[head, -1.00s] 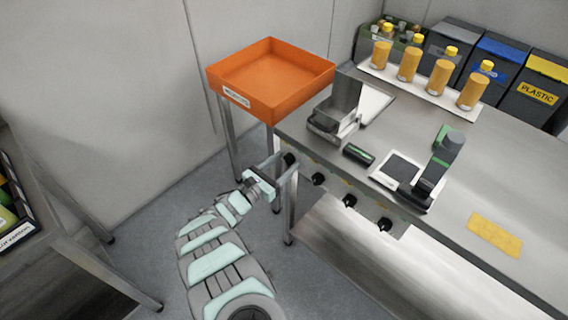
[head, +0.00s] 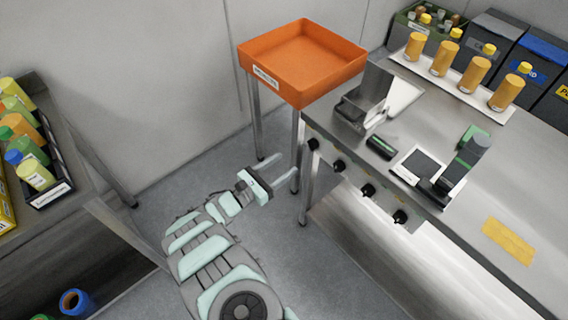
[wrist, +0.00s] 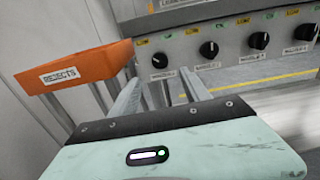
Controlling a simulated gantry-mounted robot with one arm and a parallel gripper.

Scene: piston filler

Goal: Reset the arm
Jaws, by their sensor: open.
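My gripper (head: 277,171) is open and empty in the head view, held over the floor to the left of the steel workbench (head: 520,160). Its two fingers point toward the bench and the legs of the orange tray's stand, apart from both. In the wrist view my gripper (wrist: 168,92) shows its two fingers spread, with the bench's front panel and knobs beyond them. The orange tray (head: 271,62), labelled REJECTS in the wrist view (wrist: 60,75), stands beyond the gripper.
Several black knobs (head: 339,165) line the bench front. Orange bottles (head: 475,75) stand on a white strip at the back of the bench. A shelf on the left holds a crate of bottles (head: 62,188). Bare floor (head: 200,180) lies between shelf and bench.

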